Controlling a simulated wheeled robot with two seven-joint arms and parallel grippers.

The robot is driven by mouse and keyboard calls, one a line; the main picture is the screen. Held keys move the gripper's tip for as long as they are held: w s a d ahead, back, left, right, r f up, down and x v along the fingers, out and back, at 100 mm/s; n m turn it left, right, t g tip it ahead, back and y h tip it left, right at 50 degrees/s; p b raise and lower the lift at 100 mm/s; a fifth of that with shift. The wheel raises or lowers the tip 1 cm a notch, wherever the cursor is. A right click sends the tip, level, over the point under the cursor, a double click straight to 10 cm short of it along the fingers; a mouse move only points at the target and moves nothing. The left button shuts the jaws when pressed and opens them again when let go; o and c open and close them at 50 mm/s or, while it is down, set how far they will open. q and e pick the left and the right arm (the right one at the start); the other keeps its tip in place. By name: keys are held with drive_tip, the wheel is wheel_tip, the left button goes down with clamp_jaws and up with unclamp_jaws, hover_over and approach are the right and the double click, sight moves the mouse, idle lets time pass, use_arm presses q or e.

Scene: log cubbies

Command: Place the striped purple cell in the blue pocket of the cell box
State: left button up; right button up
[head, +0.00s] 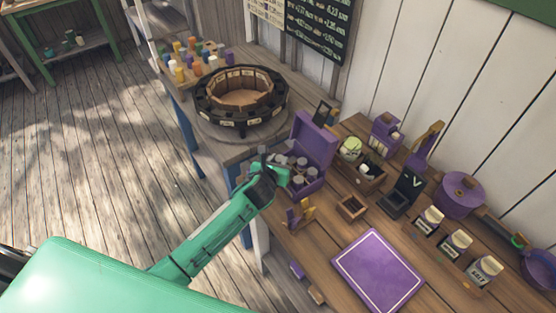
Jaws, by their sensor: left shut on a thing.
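An open purple box (312,182), which looks like the cell box, stands at the left part of the wooden counter with its lid (315,136) raised. Several pale-topped cells stand inside it. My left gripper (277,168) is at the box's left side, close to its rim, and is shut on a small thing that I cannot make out. I cannot pick out the striped purple cell. The blue pocket is not visible, and my gripper hides part of the box's left side. My right gripper is not in view.
A round dark carousel (240,118) stands behind the box. Several coloured cylinders (196,55) stand on a bench at the back. A small crate (361,171) and a purple mat (377,270) are to the right. A purple-and-orange item (300,213) stands near the gripper.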

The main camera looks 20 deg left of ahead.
use_arm(q)
drive_tip(key=o, duration=1)
drive_tip(key=shift+f, duration=0.1)
drive_tip(key=shift+r, duration=0.2)
drive_tip(key=shift+s, duration=0.25)
drive_tip(key=b+v, duration=0.2)
drive_tip(key=v, duration=0.9)
drive_tip(key=shift+s, duration=0.25)
drive_tip(key=shift+r, duration=0.1)
